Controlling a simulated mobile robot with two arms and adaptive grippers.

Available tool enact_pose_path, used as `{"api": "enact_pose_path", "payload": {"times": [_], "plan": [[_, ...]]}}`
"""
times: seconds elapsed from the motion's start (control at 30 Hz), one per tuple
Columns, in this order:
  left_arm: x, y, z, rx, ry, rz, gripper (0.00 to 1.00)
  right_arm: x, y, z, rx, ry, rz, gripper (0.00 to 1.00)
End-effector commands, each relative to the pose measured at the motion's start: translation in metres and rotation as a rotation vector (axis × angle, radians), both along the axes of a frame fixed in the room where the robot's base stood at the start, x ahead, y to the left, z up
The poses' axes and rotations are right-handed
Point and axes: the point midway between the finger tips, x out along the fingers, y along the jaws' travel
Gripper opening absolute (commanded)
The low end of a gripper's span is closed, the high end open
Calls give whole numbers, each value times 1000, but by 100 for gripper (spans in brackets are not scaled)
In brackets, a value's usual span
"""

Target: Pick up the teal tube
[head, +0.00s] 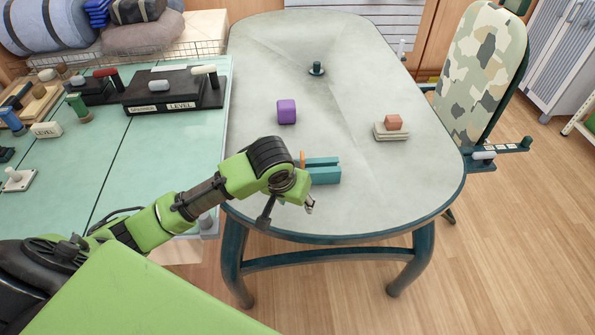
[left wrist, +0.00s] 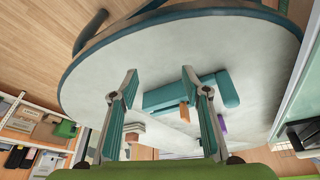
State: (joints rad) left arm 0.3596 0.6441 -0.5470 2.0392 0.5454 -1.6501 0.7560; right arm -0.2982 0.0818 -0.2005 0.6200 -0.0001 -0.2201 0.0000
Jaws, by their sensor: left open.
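The teal tube (head: 325,176) lies on the pale table near its front edge. It looks like two parallel teal pieces side by side, and I cannot tell whether they are one thing. A small orange piece (head: 302,158) stands at their left end. In the left wrist view the teal tube (left wrist: 174,95) shows partly between and partly behind the fingers, with the orange piece (left wrist: 184,112) beside the right finger. My left gripper (head: 309,204) is open and empty, just in front and left of the tube; its open fingers also show in the left wrist view (left wrist: 160,84).
On the table (head: 365,200) are a purple block (head: 286,111), a dark peg on a base (head: 316,69), and a reddish block (head: 393,122) on pale slabs. A glass-topped bench (head: 170,140) with black boxes adjoins at left.

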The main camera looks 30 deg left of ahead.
Motion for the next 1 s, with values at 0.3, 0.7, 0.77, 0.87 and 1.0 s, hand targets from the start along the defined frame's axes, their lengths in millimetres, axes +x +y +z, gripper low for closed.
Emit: {"api": "enact_pose_path", "payload": {"times": [0.3,0.7,0.77,0.87,1.0], "plan": [[63,101,74,44,-20,357,43,1,0,0,1,-2,-1,0],[81,136,72,36,-22,486,43,-1,0,2,0,0,-2,0],[85,139,60,36,-22,486,43,-1,0,2,1,1,-2,0],[91,142,42,35,-23,485,43,-2,1,3,2,1,-2,0],[98,145,25,35,-25,484,43,-2,3,3,3,2,-3,0]]}}
